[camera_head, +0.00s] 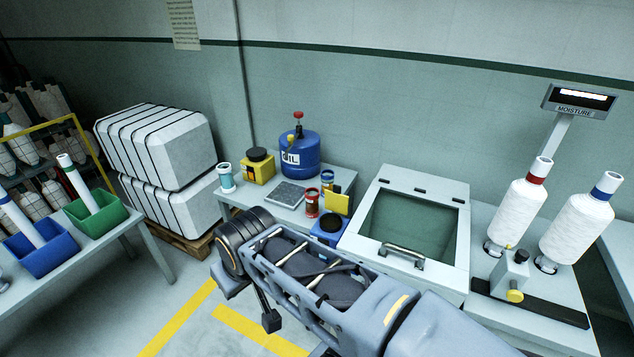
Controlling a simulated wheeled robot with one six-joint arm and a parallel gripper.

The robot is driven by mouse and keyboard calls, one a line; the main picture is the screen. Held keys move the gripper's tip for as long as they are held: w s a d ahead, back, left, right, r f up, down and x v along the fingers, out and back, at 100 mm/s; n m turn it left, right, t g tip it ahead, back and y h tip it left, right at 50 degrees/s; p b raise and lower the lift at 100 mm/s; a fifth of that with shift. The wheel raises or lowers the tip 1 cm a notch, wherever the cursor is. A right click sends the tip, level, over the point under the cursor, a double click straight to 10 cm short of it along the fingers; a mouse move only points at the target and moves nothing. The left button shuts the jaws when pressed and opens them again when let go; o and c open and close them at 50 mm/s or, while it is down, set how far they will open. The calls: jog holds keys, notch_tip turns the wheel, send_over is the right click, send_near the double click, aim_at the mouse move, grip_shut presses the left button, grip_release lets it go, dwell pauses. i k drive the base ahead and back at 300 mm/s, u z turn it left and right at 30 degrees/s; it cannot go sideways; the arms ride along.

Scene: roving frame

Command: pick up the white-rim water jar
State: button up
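A small jar with a white rim and a teal band (226,177) stands upright at the left end of the grey table, left of a yellow container. It looks like the white-rim water jar. Two similar small jars stand further right: one red (312,202), and one with a blue top (327,180) partly hidden behind other things. My arm reaches in from the lower right, its end below and in front of the table's left part. A dark part of my gripper (269,318) hangs below the arm, apart from the jar; its fingers do not show clearly.
A glass-lidded box (455,258) and yarn cones (577,226) stand right. Wrapped bales (165,150) stand behind left.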

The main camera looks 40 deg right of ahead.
aim_at(226, 178)
jog(key=z, duration=1.25)
jog(key=k, duration=0.4)
jog(key=u, duration=1)
jog(key=k, duration=0.95)
jog(key=u, duration=0.9)
jog(key=i, duration=3.65)
jog(key=z, duration=1.1)
jog(key=i, duration=1.05)
jog(key=z, duration=1)
